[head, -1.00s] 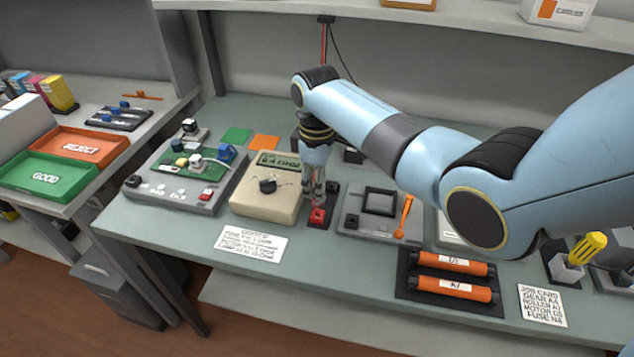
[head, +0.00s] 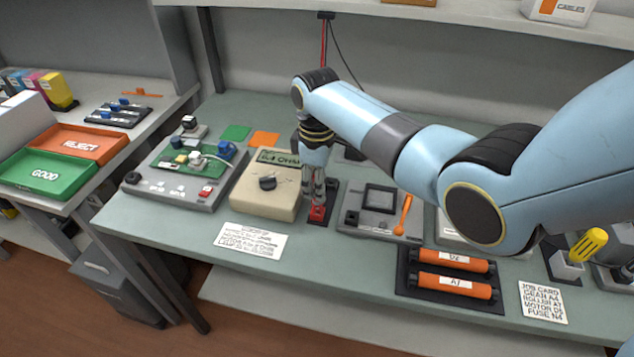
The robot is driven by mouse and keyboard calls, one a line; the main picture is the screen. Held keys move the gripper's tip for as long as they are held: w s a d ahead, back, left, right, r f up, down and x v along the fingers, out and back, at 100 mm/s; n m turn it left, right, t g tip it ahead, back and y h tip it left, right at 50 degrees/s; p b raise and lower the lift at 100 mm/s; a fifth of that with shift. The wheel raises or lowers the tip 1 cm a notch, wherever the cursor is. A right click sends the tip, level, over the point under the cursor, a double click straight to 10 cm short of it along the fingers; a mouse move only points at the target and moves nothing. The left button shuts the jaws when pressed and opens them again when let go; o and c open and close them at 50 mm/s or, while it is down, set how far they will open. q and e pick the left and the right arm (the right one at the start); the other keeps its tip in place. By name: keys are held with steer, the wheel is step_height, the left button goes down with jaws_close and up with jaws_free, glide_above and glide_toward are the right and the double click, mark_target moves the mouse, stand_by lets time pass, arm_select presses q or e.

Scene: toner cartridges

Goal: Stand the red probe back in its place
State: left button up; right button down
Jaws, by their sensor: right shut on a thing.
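The red probe (head: 317,213) shows as a red block low in the black holder (head: 329,211), just right of the beige meter (head: 258,194). My right gripper (head: 317,201) points down over it, shut on the red probe. The gripper covers the probe's upper part, so I cannot tell whether the probe is fully seated. A dark spot sits behind it on the holder. My left gripper is not in view.
A grey fixture with an orange lever (head: 403,214) stands close on the right. Orange rollers (head: 455,285) lie in a black tray at the front right. A green circuit board (head: 192,160) sits on a grey tester to the left. A white card (head: 250,240) lies in front.

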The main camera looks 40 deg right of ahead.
steer(key=shift+f, duration=0.45)
stand_by(0.6)
steer(key=shift+f+b, duration=0.45)
steer(key=shift+f, duration=0.35)
stand_by(0.6)
steer(key=c, duration=1.1)
jaws_free()
step_height(320, 180, up, 12)
steer(key=shift+r, duration=0.1)
steer(key=shift+s, duration=0.1)
